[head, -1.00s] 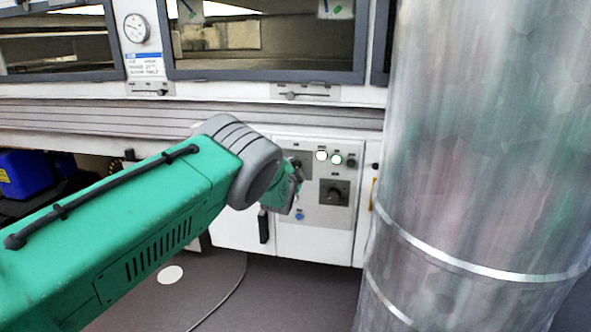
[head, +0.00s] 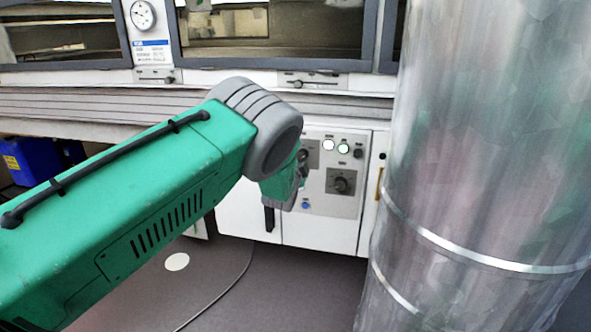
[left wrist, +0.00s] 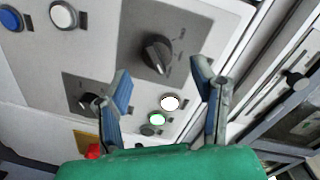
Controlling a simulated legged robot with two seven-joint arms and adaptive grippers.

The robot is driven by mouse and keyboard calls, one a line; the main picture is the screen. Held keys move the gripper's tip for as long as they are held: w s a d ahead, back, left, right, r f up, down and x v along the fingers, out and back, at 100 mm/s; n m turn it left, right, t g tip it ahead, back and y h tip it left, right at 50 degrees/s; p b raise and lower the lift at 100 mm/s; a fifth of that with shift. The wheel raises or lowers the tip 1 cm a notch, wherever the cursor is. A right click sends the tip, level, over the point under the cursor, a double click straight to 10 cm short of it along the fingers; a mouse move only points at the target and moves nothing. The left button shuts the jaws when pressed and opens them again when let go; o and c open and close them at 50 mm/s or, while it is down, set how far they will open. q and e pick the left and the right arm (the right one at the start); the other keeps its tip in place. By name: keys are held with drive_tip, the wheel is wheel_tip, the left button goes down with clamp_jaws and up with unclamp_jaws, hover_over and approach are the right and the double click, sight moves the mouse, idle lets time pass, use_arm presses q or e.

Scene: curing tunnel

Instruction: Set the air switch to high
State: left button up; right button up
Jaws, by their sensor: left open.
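A grey control panel on the white cabinet carries two dark rotary knobs on dark plates, and I cannot read which is the air switch. The upper-left knob (head: 304,154) is partly hidden by my left gripper in the head view. It shows large in the left wrist view (left wrist: 157,53), its pointer tilted. The lower-right knob (head: 341,182) also shows in the left wrist view (left wrist: 88,102). My left gripper (left wrist: 162,74) is open and empty, its fingertips apart on either side just below the larger knob in the wrist picture. My right gripper is out of view.
Lit lamps, white (left wrist: 169,103) and green (left wrist: 157,119), sit by the knobs. A blue button (head: 305,205) is low on the panel. A wide metal duct (head: 480,170) stands close on the right. A slider (head: 310,82) is above; dark floor lies below.

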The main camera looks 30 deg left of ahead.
use_arm(q)
drive_tip(key=v, duration=0.8)
drive_tip(key=shift+r, duration=0.15)
drive_tip(key=shift+w+d, duration=0.1)
